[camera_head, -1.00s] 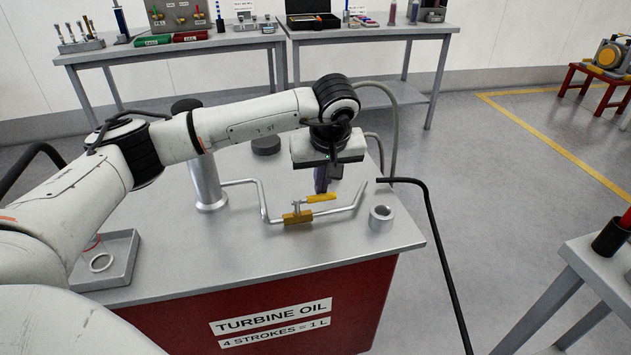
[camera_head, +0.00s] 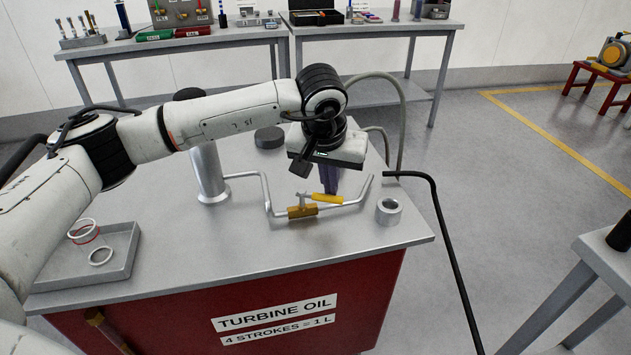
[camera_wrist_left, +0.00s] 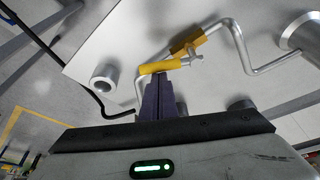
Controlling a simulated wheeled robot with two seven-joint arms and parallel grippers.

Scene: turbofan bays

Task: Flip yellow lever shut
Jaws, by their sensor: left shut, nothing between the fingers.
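The yellow lever (camera_head: 327,198) sits on the brass valve body (camera_head: 302,211) of a thin silver pipe (camera_head: 262,190). It points right, roughly along the pipe and slightly angled to it. In the left wrist view the lever (camera_wrist_left: 160,66) lies just beyond the fingertips. My left gripper (camera_head: 331,190) is shut and empty, with its dark fingers pointing down right behind the lever. The fingertips (camera_wrist_left: 158,80) look very close to the lever or touching it; I cannot tell which. My right gripper is not in view.
A silver ring-shaped cup (camera_head: 389,211) stands right of the pipe's end. A grey tray (camera_head: 125,262) with rings is at the bench's left. A black hose (camera_head: 436,215) hangs over the right edge. The bench front is clear.

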